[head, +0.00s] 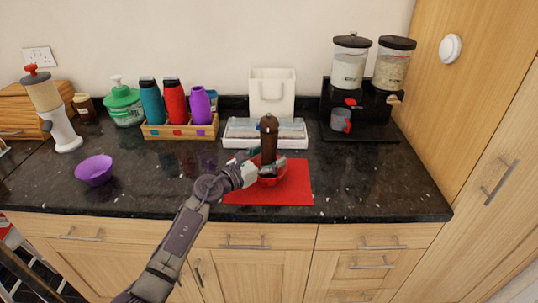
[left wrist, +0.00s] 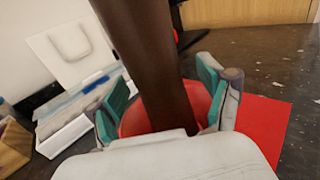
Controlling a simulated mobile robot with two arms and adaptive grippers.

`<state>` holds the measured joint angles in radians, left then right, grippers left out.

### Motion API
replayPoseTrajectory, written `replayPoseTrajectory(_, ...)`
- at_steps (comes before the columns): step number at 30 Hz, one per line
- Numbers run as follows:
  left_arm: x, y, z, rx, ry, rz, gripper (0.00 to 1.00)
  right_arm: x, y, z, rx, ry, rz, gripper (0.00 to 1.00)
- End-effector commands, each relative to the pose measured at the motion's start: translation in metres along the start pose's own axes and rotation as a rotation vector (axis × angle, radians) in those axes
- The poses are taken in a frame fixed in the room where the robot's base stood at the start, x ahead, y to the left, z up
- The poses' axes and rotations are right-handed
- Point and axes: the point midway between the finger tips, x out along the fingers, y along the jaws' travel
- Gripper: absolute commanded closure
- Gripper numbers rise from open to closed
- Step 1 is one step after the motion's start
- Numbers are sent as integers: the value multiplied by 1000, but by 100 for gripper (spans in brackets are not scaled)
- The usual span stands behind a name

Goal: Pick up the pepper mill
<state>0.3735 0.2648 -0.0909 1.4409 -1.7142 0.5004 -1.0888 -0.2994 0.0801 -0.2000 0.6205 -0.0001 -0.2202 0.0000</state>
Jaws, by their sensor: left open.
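The dark brown pepper mill (head: 269,138) stands upright in a red bowl (head: 272,177) on a red mat (head: 298,186). My left gripper (head: 264,166) is at the lower part of the mill, over the bowl. In the left wrist view the mill (left wrist: 152,60) rises between the two teal-padded fingers (left wrist: 160,105). The fingers are spread, one on each side, with a gap visible around the mill. The bowl (left wrist: 200,103) shows behind the fingers. The mill's foot is hidden. My right gripper is not in view.
Behind the mill are a white tray (head: 238,141) and a white bag (head: 272,92). A wooden rack (head: 180,130) with bottles stands left of it. A dispenser stand (head: 360,125) with a grey mug (head: 340,121) is at right. A purple bowl (head: 95,170) sits at left. The counter right of the mat is clear.

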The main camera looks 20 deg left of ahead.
Motion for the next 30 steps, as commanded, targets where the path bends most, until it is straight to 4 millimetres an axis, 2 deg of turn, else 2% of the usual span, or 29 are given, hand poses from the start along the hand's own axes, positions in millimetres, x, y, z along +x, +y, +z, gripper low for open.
replayPoseTrajectory(2, 0, 0, 0, 0, 0, 0, 22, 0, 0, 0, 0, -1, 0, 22)
replayPoseTrajectory(15, -1, 0, 0, 0, 0, 0, 96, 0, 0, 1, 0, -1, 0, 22)
replayPoseTrajectory(24, 0, 0, 3, 2, -2, 1, 97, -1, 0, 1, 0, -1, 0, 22)
replayPoseTrajectory(30, 0, 1, 23, 7, -3, 0, 97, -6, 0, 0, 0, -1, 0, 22)
